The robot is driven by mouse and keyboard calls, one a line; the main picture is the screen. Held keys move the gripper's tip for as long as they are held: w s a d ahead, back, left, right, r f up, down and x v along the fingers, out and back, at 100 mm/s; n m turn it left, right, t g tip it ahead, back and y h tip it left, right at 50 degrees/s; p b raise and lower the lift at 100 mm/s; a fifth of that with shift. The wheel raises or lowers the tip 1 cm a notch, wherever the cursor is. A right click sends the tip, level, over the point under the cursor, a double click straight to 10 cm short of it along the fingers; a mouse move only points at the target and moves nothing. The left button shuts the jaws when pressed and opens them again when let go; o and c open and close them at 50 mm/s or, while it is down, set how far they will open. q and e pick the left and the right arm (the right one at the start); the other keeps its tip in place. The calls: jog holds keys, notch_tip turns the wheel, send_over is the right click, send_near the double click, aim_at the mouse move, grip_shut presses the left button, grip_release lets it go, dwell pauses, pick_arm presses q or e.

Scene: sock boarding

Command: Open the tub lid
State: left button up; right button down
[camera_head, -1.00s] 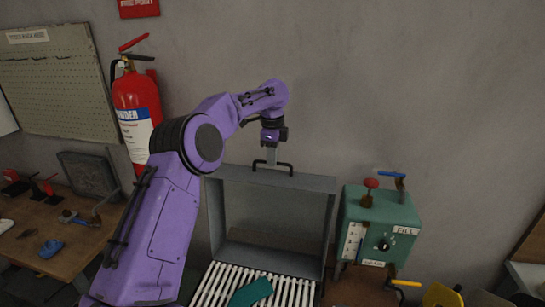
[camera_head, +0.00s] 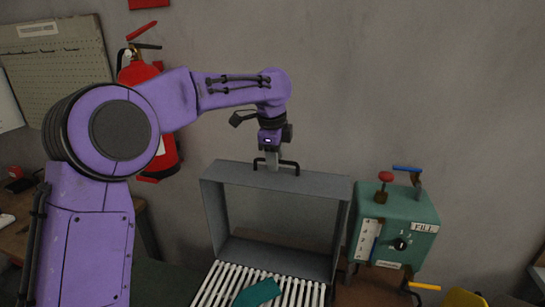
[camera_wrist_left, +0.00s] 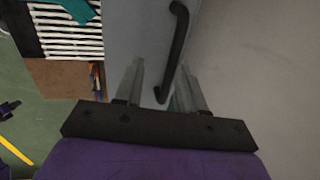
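The tub lid (camera_head: 282,178) is a grey metal box-like hood. It stands raised at the back of the tub, behind a white slatted rack (camera_head: 215,284). A black bar handle (camera_head: 290,163) is on its top edge, and it shows large in the left wrist view (camera_wrist_left: 178,45). My left gripper (camera_head: 272,162) points down at the handle. In the left wrist view its two fingers (camera_wrist_left: 160,88) are apart, with the handle's end between them. Whether they touch it I cannot tell. My right gripper is not in view.
A teal cloth piece (camera_head: 257,293) lies on the rack. A green control box (camera_head: 397,228) with a red knob, blue lever and yellow lever stands right of the lid. A red fire extinguisher (camera_head: 140,72) hangs behind my left arm. The wall is close behind.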

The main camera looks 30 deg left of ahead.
pick_arm(q)
jog(key=shift+r, duration=0.1)
jog(key=a+v, duration=0.1)
jog(key=v, duration=0.9)
jog(key=shift+d+r, duration=0.15)
jog(key=shift+d, duration=0.35)
